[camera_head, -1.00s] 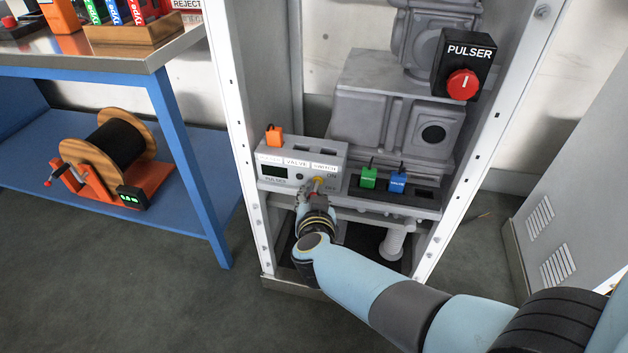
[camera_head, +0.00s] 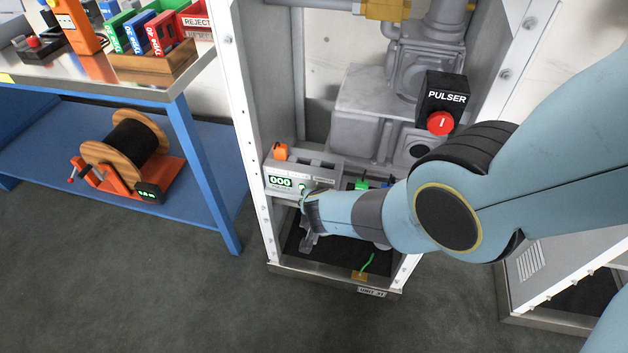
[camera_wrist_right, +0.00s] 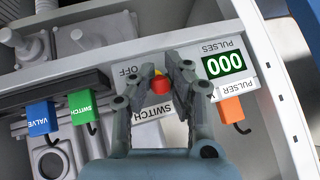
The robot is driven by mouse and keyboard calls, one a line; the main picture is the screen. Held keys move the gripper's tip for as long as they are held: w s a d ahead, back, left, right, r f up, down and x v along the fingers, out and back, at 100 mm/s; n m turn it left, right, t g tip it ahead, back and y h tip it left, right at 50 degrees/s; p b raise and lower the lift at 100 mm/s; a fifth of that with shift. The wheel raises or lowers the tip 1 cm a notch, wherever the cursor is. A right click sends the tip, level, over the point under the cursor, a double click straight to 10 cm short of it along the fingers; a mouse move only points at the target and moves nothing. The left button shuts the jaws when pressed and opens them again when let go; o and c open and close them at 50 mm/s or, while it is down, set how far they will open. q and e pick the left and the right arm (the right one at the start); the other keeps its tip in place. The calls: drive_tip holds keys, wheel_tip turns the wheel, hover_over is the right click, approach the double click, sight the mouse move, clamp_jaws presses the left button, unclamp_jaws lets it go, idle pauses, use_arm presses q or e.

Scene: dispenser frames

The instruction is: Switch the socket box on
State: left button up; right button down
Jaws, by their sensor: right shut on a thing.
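The grey socket box (camera_head: 312,168) stands low in the open cabinet. Its pulse display (camera_wrist_right: 225,63) is lit and reads 000, and a green light (camera_head: 303,188) shows on its front. In the wrist view my right gripper (camera_wrist_right: 161,75) is shut on the switch lever (camera_wrist_right: 160,86), with its red tip between the fingers. The word OFF is readable beside the lever. In the head view my wrist hides the lever and the right part of the box. An orange plug (camera_wrist_right: 232,108) sits at the socket labelled PULSER. My left gripper is not in view.
Right of the box are a green plug (camera_wrist_right: 83,110) and a blue plug (camera_wrist_right: 40,120). The PULSER unit (camera_head: 443,98) with a red knob is above. The cabinet's white posts flank my arm. A blue bench (camera_head: 200,165) stands left; the floor in front is clear.

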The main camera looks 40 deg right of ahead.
drive_tip(key=shift+w+r, duration=0.25)
idle(0.4)
drive_tip(key=c, duration=1.4)
unclamp_jaws()
drive_tip(key=shift+o, duration=1)
drive_tip(key=shift+s, duration=0.15)
drive_tip(key=shift+f, duration=0.1)
